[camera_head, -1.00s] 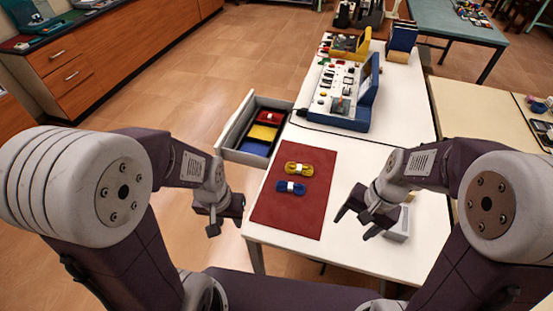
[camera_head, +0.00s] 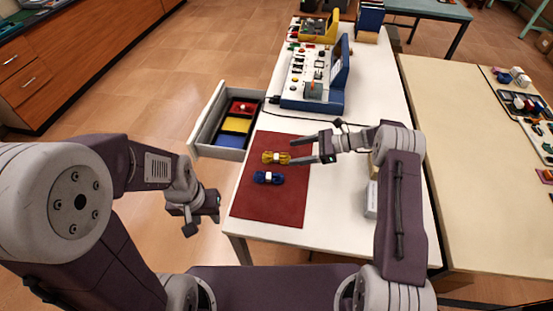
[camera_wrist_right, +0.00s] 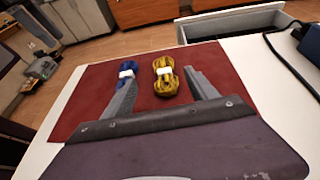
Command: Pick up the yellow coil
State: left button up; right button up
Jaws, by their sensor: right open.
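The yellow coil (camera_head: 276,157) with a white band lies on the red mat (camera_head: 270,205). It also shows in the right wrist view (camera_wrist_right: 165,78), between and just beyond the two fingers. My right gripper (camera_head: 302,150) is open, pointing left over the mat, with its fingertips close to the right side of the yellow coil. The blue coil (camera_head: 268,178) lies nearer me on the mat; in the right wrist view it is beside the left finger. My left gripper (camera_head: 200,212) hangs off the table's left side; its jaw opening is unclear.
An open drawer (camera_head: 196,123) with red, yellow and blue compartments sticks out at the table's left. A control panel device (camera_head: 310,85) stands behind the mat. A pale grey block (camera_head: 370,199) lies right of the mat, near my right arm.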

aim_at(270, 156)
jog(key=shift+p+x, duration=0.3)
jog(key=shift+x, duration=1.45)
jog(key=x, duration=0.5)
jog(key=shift+w+a+f+p, duration=0.1)
jog(key=shift+w+a+p, duration=0.2)
jog(key=shift+w+a, duration=0.1)
jog(key=shift+d, duration=0.1)
jog(key=c, duration=1.5)
